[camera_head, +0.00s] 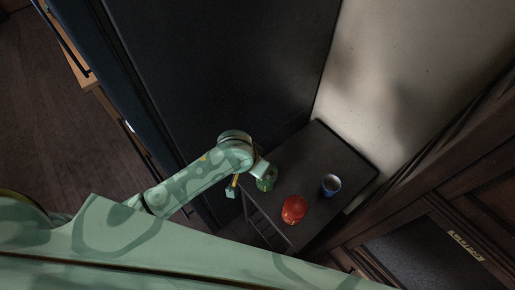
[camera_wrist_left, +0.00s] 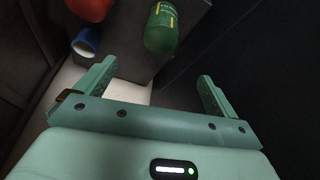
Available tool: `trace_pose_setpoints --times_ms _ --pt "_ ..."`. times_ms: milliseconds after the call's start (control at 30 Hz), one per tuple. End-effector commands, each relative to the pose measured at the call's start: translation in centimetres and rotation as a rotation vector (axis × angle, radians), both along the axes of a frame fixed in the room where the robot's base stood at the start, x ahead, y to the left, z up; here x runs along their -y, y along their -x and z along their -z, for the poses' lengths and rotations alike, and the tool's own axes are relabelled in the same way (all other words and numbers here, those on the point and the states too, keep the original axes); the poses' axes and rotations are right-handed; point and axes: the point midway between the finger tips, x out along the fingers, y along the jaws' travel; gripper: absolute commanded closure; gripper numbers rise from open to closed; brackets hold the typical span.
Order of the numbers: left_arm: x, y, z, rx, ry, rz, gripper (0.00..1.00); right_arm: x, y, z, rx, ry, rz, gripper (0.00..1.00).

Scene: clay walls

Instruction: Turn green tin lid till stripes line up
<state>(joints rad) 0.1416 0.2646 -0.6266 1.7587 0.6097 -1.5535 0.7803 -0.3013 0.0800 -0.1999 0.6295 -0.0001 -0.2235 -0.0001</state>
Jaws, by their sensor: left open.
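The green tin (camera_head: 266,182) stands on a small dark table, at its left edge in the head view. In the left wrist view the green tin (camera_wrist_left: 161,32) is at the top, beyond the fingertips, with yellow marks on its upper part. I cannot tell from these frames how its stripes line up. My left gripper (camera_head: 247,181) is at the tin's left side in the head view. In the left wrist view the left gripper (camera_wrist_left: 155,72) has its fingers wide apart with nothing between them. My right gripper is not in view.
The dark table (camera_head: 317,150) also holds a red-orange object (camera_head: 294,209) and a blue cup (camera_head: 331,185), right of the tin. A dark tall panel (camera_head: 235,70) rises behind, and a pale wall (camera_head: 410,80) stands at the right. The table's back part is clear.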

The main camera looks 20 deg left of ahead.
Motion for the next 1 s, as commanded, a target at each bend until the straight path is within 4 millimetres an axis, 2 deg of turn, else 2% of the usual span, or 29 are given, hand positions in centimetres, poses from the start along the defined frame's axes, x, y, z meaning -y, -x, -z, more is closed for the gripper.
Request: trace_pose_setpoints --times_ms 167,500,700,833,1000 --pt "0.1 -0.6 1.9 -0.006 -0.004 -0.002 0.05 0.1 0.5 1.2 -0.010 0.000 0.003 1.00" --pt "1.1 -3.4 9.4 -0.006 -0.004 -0.002 0.05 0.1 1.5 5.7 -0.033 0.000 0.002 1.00" --pt "1.6 -4.8 13.0 -0.006 -0.004 -0.001 0.05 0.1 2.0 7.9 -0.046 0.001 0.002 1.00" --pt "1.9 -5.5 14.4 -0.004 -0.003 -0.001 0.05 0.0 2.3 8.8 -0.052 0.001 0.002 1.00" --pt "2.0 -5.8 15.0 -0.002 -0.002 -0.002 0.05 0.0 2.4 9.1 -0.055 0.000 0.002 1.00"
